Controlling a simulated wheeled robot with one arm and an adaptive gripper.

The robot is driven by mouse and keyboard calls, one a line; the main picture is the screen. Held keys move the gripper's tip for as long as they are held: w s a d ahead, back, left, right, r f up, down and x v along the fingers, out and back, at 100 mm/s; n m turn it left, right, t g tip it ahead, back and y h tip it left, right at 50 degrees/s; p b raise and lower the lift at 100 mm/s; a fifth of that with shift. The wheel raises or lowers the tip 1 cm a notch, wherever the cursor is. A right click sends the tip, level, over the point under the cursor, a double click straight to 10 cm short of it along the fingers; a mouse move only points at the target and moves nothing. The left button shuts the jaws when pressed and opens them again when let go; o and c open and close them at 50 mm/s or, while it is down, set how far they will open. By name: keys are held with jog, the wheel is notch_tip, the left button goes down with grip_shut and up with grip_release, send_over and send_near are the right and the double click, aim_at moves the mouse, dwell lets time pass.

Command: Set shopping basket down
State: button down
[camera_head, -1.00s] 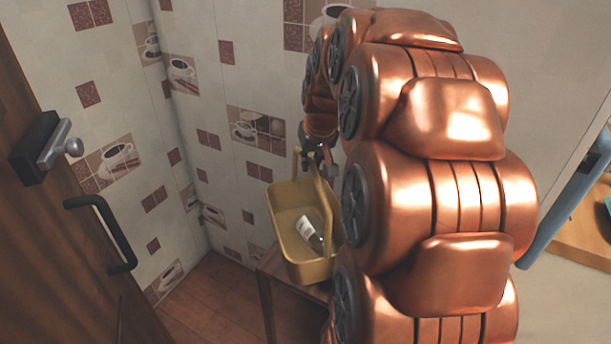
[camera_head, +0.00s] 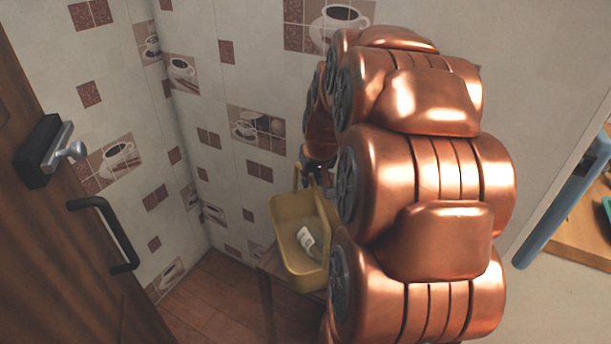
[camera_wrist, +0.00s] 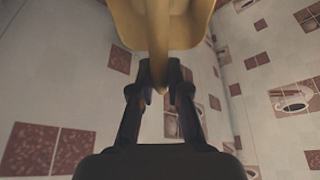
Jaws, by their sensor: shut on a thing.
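A yellow shopping basket (camera_head: 285,240) with a raised handle is near the middle of the head view, at or just above a small wooden stand. I cannot tell whether its base touches the stand. A bottle with a white label (camera_head: 306,238) lies inside it. My gripper (camera_head: 318,178) is at the handle, partly hidden behind my copper arm. In the wrist view, my dark gripper fingers (camera_wrist: 160,80) are shut on the yellow handle (camera_wrist: 160,40), with the basket body beyond. The basket's right side is hidden by my arm.
The wooden stand (camera_head: 265,285) is under the basket, beside the tiled wall (camera_head: 215,130). A brown door (camera_head: 50,240) with a black handle (camera_head: 105,230) is at left. Some brown floor (camera_head: 205,295) is clear.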

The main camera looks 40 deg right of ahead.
jog(key=c, duration=1.2)
grip_release()
jog(key=shift+f, duration=0.1)
jog(key=shift+o, duration=0.2)
jog(key=b+v, duration=0.1)
jog(key=v, duration=1.1)
jog(key=s+a+f+n+g+y, duration=0.1)
jog(key=s+a+f, duration=0.25)
jog(key=a, duration=0.55)
jog(key=s+a+f+n+g+y, duration=0.1)
jog(key=s+a+f+n+g, duration=0.2)
jog(key=a, duration=0.5)
jog(key=s+a+f+g, duration=0.1)
jog(key=s+a+f, duration=0.2)
jog(key=s, duration=0.5)
jog(key=s+a+f+n, duration=0.1)
jog(key=s+a+f, duration=0.3)
jog(key=s+a, duration=0.2)
jog(key=shift+s+g+b, duration=0.3)
jog(key=shift+s+g, duration=0.1)
jog(key=shift+s, duration=0.75)
